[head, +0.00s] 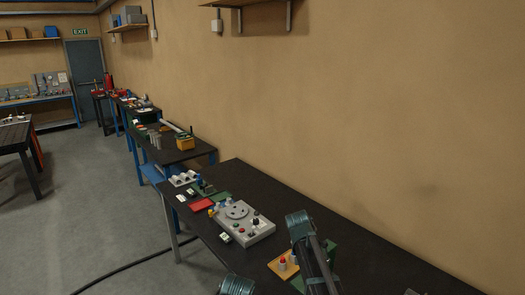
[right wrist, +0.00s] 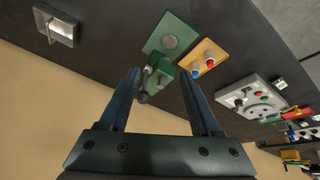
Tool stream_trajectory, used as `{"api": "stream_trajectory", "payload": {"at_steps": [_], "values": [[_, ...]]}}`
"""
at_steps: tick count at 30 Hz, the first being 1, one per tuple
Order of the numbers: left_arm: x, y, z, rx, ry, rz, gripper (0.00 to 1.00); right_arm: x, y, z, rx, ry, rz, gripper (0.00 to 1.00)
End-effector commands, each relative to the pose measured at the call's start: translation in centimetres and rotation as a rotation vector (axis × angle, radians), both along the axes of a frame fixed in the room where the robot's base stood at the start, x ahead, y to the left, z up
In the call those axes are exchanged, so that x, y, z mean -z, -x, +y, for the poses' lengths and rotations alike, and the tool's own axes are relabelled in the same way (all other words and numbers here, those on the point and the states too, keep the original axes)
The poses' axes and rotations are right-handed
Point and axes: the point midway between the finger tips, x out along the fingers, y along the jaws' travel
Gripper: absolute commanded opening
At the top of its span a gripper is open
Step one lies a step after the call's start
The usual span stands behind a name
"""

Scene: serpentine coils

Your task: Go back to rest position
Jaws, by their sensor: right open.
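My right gripper (right wrist: 161,75) is open in the right wrist view, its two dark blue fingers apart with nothing held between them. A green fixture with grey parts (right wrist: 160,72) appears between the fingertips; whether they touch it I cannot tell. In the head view an arm link of mine covers part of the table at the bottom, and the right fingertips cannot be made out. Another teal arm part of mine shows at the bottom edge. My left gripper is not visible.
The black table (head: 350,232) runs along the tan wall. It carries an orange board with knobs (head: 284,265), a grey panel with a round dial (head: 243,222) and a red plate (head: 201,204). A metal bracket (right wrist: 58,28) shows in the wrist view. A cable (head: 125,272) lies on the floor.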

Motion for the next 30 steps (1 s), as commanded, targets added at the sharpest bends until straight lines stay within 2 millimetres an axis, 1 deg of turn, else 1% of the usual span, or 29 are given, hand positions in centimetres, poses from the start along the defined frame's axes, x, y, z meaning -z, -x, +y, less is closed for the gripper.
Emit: {"api": "stream_trajectory", "payload": {"at_steps": [1,2,3,5,6,8,9,11,12,15,18,21,24,30], "values": [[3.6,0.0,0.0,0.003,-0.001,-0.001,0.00,3.9,3.4,1.8,-0.055,-0.003,0.039,0.64],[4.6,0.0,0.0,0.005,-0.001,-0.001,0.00,5.1,4.9,2.8,-0.088,-0.006,0.062,0.64],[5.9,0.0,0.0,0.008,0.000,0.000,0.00,6.6,6.8,4.0,-0.134,-0.008,0.096,0.64],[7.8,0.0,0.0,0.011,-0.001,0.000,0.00,8.8,9.8,5.7,-0.202,-0.013,0.145,0.64],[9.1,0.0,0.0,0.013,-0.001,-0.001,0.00,10.2,11.8,6.7,-0.248,-0.017,0.178,0.64],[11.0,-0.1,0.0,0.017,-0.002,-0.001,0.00,12.3,14.8,8.1,-0.320,-0.022,0.225,0.64],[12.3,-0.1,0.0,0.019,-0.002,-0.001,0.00,13.7,16.8,9.0,-0.367,-0.026,0.256,0.64],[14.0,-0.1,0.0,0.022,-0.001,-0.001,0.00,15.5,19.7,10.1,-0.435,-0.032,0.301,0.64],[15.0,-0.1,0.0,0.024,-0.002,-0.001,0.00,16.6,21.4,10.7,-0.478,-0.037,0.328,0.64],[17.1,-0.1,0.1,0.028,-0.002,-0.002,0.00,18.9,25.2,11.9,-0.573,-0.046,0.386,0.64],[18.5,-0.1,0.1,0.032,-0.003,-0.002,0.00,20.3,27.9,12.7,-0.645,-0.053,0.429,0.64],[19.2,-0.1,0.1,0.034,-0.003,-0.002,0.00,21.0,29.6,13.1,-0.691,-0.059,0.457,0.64],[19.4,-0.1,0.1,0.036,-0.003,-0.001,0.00,21.3,30.3,13.3,-0.711,-0.061,0.469,0.64],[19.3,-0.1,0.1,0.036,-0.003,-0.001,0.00,21.1,30.3,13.4,-0.716,-0.062,0.473,0.64]]}}
